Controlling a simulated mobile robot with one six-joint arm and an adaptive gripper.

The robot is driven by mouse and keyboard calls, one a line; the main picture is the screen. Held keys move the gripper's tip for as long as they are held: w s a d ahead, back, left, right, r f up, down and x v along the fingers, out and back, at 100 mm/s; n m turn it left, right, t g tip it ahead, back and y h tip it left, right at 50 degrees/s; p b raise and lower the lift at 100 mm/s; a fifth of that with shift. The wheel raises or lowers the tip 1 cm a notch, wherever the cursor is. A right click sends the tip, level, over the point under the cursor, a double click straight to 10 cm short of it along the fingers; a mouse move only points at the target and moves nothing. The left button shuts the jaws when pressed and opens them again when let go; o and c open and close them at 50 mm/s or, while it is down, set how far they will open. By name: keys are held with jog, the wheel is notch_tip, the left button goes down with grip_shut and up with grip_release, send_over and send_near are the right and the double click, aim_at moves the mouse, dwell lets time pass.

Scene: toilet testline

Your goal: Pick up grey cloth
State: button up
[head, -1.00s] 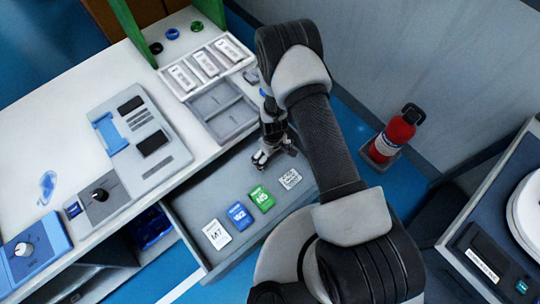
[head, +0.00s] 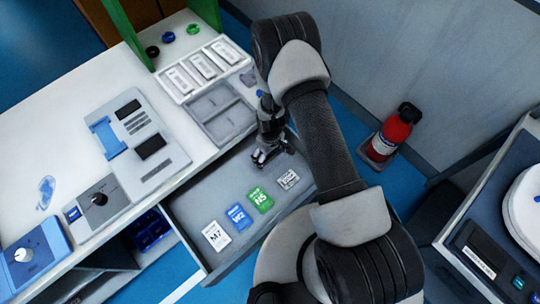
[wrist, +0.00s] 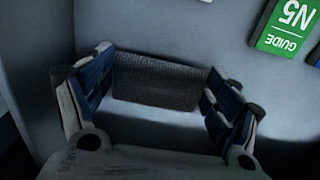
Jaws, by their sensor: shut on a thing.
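The grey cloth (wrist: 155,82) is a dark, woven-looking rectangle in the wrist view. It lies between the two blue-and-grey fingers of my gripper (wrist: 160,77), which is shut on it. In the head view my gripper (head: 268,156) is low inside the open drawer (head: 226,192), at its back end. There the cloth is too small and covered to make out clearly. The wrist view does not show clearly whether the cloth still touches the drawer floor.
The drawer also holds a green N5 card (head: 260,199), a blue card (head: 238,217), a white M7 card (head: 216,236) and a black-and-white card (head: 288,179). A grey tray (head: 222,113) stands on the counter beside my gripper. A red bottle (head: 392,135) stands behind my arm.

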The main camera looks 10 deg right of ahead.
aim_at(270, 156)
notch_tip(270, 156, up, 18)
jog(key=p, duration=0.4)
jog(key=shift+f, duration=0.15)
